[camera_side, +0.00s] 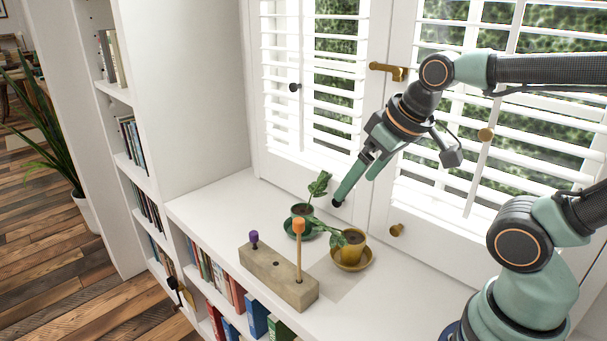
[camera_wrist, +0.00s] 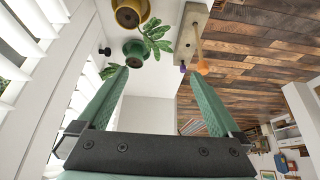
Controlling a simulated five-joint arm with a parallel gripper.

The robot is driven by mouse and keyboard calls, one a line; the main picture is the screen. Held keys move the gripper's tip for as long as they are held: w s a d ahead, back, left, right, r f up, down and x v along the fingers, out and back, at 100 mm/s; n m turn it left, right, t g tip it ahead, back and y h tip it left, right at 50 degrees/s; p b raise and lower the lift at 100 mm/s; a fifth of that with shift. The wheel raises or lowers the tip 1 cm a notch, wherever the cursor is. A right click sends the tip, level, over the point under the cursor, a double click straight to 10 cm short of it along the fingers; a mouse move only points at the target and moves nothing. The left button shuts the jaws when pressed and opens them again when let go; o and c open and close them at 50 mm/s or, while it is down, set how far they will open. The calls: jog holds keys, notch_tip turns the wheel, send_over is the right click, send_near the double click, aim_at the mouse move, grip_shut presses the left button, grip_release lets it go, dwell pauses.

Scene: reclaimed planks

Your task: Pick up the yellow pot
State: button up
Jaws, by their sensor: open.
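The yellow pot (camera_side: 352,246) stands on a yellow saucer (camera_side: 367,263) on the white sill, with a green plant leaning left out of it. It also shows at the top edge of the wrist view (camera_wrist: 128,14), partly cut off. A green pot (camera_side: 302,211) with a plant stands on a green saucer behind and left of it; the green pot shows in the wrist view (camera_wrist: 136,50) too. My gripper (camera_side: 352,188) is open and empty, above the pots and near the window. Its two green fingers show in the wrist view (camera_wrist: 160,84).
A wooden block (camera_side: 275,272) with a purple-topped peg (camera_side: 254,239) and a taller orange-topped peg (camera_side: 299,250) stands at the sill's front, left of the yellow pot. Window shutters with a brass handle (camera_side: 388,71) rise behind. The sill's right part (camera_side: 410,295) is clear.

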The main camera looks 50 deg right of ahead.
jog(key=m, duration=0.1)
jog(key=m+g, duration=0.6)
jog(key=m, duration=0.7)
send_over(352, 239)
notch_tip(352, 239, down, 16)
jog(key=shift+w+f, duration=0.1)
jog(key=shift+f, duration=0.05)
jog(key=shift+s+a+f, duration=0.1)
jog(key=shift+s+f, duration=0.05)
jog(key=shift+f, duration=0.75)
jog(key=shift+s+a+f, duration=0.1)
jog(key=shift+f, duration=0.75)
jog(key=shift+s+a+f, duration=0.1)
jog(key=shift+s+f, duration=0.05)
jog(key=shift+f, duration=0.75)
grip_shut()
